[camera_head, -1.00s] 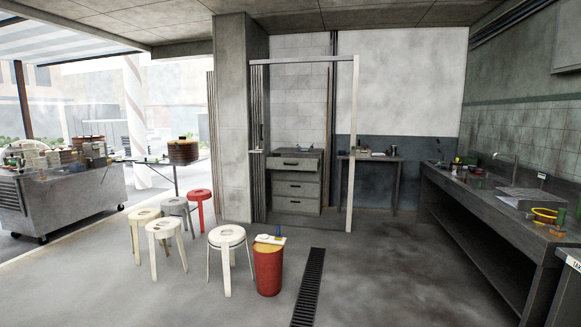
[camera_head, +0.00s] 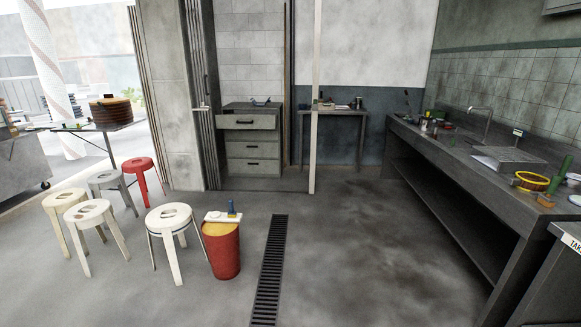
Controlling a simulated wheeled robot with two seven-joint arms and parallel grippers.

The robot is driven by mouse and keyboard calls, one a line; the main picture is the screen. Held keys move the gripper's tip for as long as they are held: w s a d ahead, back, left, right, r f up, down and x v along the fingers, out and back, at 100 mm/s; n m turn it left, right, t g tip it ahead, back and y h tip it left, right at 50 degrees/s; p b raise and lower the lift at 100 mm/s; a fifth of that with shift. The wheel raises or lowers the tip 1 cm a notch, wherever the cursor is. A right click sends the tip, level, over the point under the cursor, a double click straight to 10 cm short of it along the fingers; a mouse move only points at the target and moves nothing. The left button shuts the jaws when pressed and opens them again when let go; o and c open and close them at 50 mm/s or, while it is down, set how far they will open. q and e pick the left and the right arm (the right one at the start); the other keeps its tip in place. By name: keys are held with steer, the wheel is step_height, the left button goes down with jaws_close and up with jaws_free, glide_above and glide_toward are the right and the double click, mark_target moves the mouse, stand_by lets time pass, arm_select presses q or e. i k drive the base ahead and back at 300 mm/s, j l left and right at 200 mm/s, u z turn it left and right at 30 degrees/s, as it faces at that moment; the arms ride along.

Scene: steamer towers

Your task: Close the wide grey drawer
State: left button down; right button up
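The grey drawer cabinet (camera_head: 279,148) stands against the tiled wall at the back, a little left of the picture's middle. Its wide grey top drawer (camera_head: 236,122) has a dark handle, and its front appears to stand out past the lower drawers (camera_head: 240,150). How far it is pulled out is hard to tell from here. The lower drawers look shut. Neither of my grippers is in view.
A pale upright post (camera_head: 314,150) stands right of the cabinet. Several stools (camera_head: 172,217) and a red drum (camera_head: 222,250) stand at the front left. A long counter (camera_head: 470,165) runs along the right. The floor (camera_head: 340,240) right of the drain grate (camera_head: 271,270) is open.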

mark_target(249, 119)
steer(key=i+j, duration=0.1)
steer(key=i, duration=1.6)
steer(key=i+j, duration=0.1)
steer(key=i, duration=1.55)
steer(key=i+u, duration=0.1)
steer(key=i, duration=0.4)
steer(key=i+l+u, duration=0.1)
steer(key=i, duration=0.4)
steer(key=i+l+u, duration=0.1)
steer(key=i, duration=0.4)
steer(key=i+l+u, duration=0.1)
steer(key=i, duration=0.35)
steer(key=i+l+u, duration=0.15)
steer(key=i, duration=0.35)
